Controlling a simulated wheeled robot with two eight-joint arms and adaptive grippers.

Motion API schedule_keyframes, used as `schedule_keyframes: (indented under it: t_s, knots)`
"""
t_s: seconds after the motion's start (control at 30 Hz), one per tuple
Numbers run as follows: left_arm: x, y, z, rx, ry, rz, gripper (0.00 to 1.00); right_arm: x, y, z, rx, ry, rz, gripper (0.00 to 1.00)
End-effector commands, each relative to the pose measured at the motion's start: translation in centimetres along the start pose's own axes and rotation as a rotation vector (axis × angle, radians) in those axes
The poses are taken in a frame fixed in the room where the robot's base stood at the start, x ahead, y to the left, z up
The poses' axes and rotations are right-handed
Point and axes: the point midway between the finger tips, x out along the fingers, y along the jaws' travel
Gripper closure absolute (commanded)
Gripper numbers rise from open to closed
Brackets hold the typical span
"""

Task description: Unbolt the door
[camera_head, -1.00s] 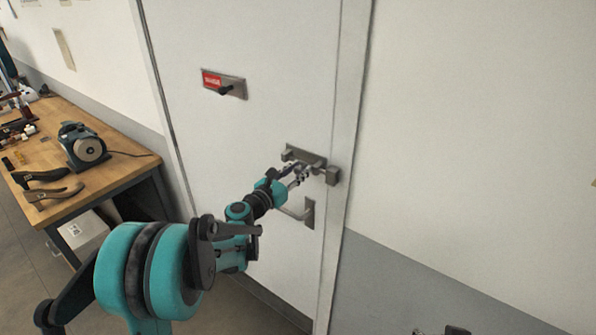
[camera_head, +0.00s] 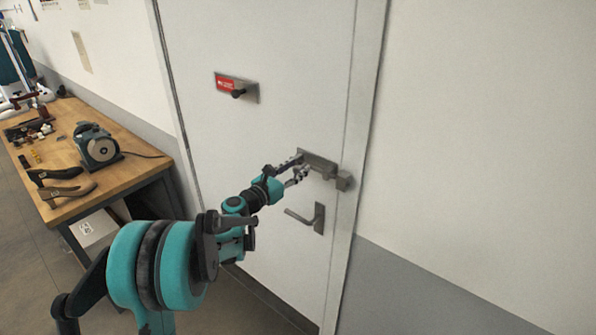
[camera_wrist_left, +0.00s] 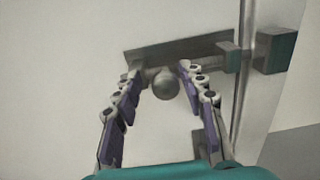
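The white door (camera_head: 260,45) is shut in its frame. Its grey slide bolt (camera_head: 319,163) sits above the door handle, with a keeper block (camera_head: 344,181) on the frame to the right. In the left wrist view, the bolt's round knob (camera_wrist_left: 166,85) shows below the back plate (camera_wrist_left: 150,54), and the bar runs right towards the keeper block (camera_wrist_left: 273,50) across the door edge. My left gripper (camera_head: 297,170) is open at the bolt's left part. In the wrist view its fingers (camera_wrist_left: 160,76) are on either side of the knob, with gaps visible. My right gripper is not in view.
A lever handle (camera_head: 318,218) is below the bolt. The wall on the right is bare.

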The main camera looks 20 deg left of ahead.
Motion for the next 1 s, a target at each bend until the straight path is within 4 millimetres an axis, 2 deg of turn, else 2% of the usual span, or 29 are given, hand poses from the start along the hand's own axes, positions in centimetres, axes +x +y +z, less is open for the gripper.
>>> schedule_keyframes:
  t_s: [0.27,0.37,0.47,0.8,1.0]
  knots:
    - [-0.1,-0.1,-0.1,0.001,0.001,-0.003,0.55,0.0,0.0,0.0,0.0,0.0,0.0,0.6]
    - [-0.7,-0.1,0.0,0.001,0.001,-0.001,0.55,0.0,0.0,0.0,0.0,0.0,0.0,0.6]
    - [-2.1,0.0,-0.1,0.001,0.001,-0.001,0.55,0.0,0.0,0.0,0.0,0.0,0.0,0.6]
    - [-9.3,0.1,-0.1,0.0,0.001,0.001,0.55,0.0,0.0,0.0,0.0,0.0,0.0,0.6]
    - [-11.6,0.1,-0.1,0.0,0.001,0.0,0.55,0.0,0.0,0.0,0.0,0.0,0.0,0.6]
